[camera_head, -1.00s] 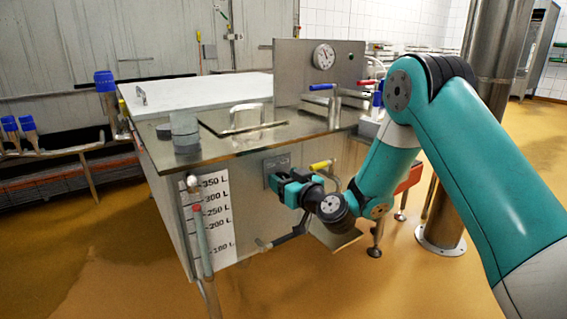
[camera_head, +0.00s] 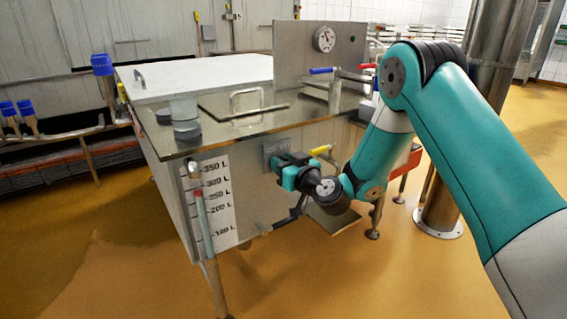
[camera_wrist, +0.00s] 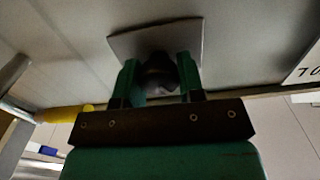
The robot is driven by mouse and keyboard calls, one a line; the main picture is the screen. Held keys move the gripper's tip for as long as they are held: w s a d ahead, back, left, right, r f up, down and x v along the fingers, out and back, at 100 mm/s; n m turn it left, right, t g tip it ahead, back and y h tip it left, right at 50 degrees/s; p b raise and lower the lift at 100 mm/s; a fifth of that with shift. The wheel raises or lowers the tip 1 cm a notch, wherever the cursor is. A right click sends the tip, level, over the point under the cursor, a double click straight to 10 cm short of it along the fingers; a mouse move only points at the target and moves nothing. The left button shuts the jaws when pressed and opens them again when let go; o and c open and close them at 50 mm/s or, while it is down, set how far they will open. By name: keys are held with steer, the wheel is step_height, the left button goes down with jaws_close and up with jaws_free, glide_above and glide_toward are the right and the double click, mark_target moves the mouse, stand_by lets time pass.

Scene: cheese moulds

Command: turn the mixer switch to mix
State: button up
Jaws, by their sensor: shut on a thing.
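The mixer switch shows in the wrist view as a dark rounded knob (camera_wrist: 158,74) on a grey plate (camera_wrist: 160,40) fixed to the vat's front wall. My gripper (camera_wrist: 160,80) has its two green fingers on either side of the knob and is shut on it. In the head view my gripper (camera_head: 280,168) is at the switch plate (camera_head: 276,149) on the vat front. There the knob itself is hidden behind the gripper. The knob's pointing direction and any labels are too dark or hidden to read.
The steel vat (camera_head: 172,210) carries a litre scale (camera_head: 218,205) on its front. A yellow-handled valve (camera_head: 321,150) is close beside my gripper. A blue-handled valve (camera_head: 323,71) and a pressure gauge (camera_head: 324,39) are higher up. The floor in front is clear.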

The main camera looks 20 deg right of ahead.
steer(key=m, duration=0.5)
steer(key=shift+m, duration=0.3)
steer(key=m, duration=0.5)
steer(key=shift+d+m, duration=0.1)
steer(key=shift+m, duration=0.6)
steer(key=o, duration=0.9)
